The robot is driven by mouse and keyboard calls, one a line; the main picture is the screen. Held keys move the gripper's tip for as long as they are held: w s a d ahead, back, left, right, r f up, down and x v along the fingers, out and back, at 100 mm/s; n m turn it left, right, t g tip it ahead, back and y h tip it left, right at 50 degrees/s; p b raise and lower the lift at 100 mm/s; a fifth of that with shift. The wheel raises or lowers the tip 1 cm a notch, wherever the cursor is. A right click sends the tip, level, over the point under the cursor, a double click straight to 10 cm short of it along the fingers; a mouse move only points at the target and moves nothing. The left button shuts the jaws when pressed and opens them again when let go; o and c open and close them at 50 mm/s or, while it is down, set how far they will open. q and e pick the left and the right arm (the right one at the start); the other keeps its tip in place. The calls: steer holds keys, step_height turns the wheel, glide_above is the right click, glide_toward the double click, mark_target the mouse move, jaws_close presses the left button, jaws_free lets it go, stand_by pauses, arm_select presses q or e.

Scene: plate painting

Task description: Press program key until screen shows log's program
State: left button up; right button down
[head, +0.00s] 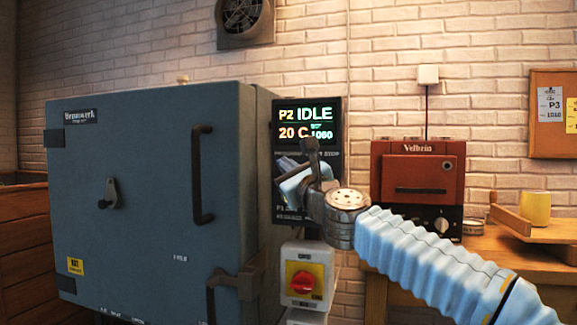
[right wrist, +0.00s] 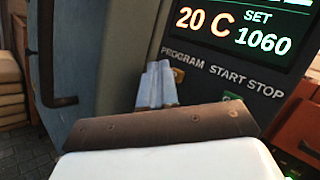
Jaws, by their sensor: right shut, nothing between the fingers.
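The kiln controller's screen (head: 307,124) reads P2 IDLE, 20 C and a set value that shows as 1060 in the right wrist view (right wrist: 235,30). The controller panel (head: 335,165) hangs right of the blue-grey kiln (head: 150,200). My right gripper (head: 290,180) is shut and empty in front of the panel's keys, hiding most of them. In the right wrist view its blue fingertips (right wrist: 157,82) overlap the left side of the yellow program key (right wrist: 178,75), under the PROGRAM label. I cannot tell whether they touch it. A green key (right wrist: 232,97) is partly hidden. My left gripper is out of view.
A pinned card (head: 550,104) on the cork board (head: 545,145) reads P3 and seems to read 1010. A red switch (head: 300,282) sits below the panel. The kiln handle (head: 202,175) juts out at left. A red Velbrin box (head: 420,165) and yellow mug (head: 535,208) stand right.

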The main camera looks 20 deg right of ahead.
steer(key=shift+w+d, duration=0.2)
steer(key=shift+w, duration=0.05)
steer(key=shift+w+d, duration=0.2)
steer(key=shift+w, duration=0.15)
stand_by(0.8)
steer(key=shift+s, duration=0.1)
steer(key=shift+s+a, duration=0.45)
steer(key=shift+s, duration=0.15)
steer(key=shift+w+d, duration=0.1)
steer(key=shift+w, duration=0.1)
steer(key=shift+w+d, duration=0.1)
steer(key=shift+w, duration=0.05)
stand_by(0.4)
